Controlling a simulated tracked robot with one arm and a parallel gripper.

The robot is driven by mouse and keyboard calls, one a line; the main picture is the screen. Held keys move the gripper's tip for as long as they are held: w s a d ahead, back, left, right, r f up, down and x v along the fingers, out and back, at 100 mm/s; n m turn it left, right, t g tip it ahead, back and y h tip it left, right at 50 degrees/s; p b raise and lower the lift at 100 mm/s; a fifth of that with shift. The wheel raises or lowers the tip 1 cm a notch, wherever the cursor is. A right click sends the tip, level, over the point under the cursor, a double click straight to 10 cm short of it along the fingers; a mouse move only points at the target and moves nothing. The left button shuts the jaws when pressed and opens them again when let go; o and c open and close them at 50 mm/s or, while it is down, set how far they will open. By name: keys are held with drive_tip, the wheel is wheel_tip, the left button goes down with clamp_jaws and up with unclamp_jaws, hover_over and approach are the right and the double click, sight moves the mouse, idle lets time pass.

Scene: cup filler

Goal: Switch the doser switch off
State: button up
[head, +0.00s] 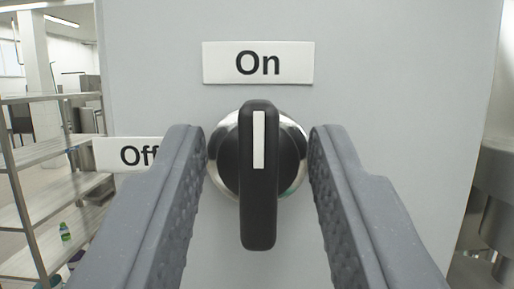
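The doser switch (259,200) is a black rotary knob with a white line on a round silver base. Its handle stands upright, and the white line points up at the "On" label (258,63). An "Off" label (124,155) sits to the left, partly hidden behind my left finger. My gripper (258,160) is open, one finger on each side of the knob. Gaps show between the fingers and the black handle; the fingers overlap the edges of the silver base in the picture.
The switch is on a flat grey panel (400,85) that fills most of the view. Metal shelves (45,195) stand in the background on the left, with a small green bottle (65,232) low down. Grey metal equipment (498,190) shows at the right edge.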

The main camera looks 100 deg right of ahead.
clamp_jaws()
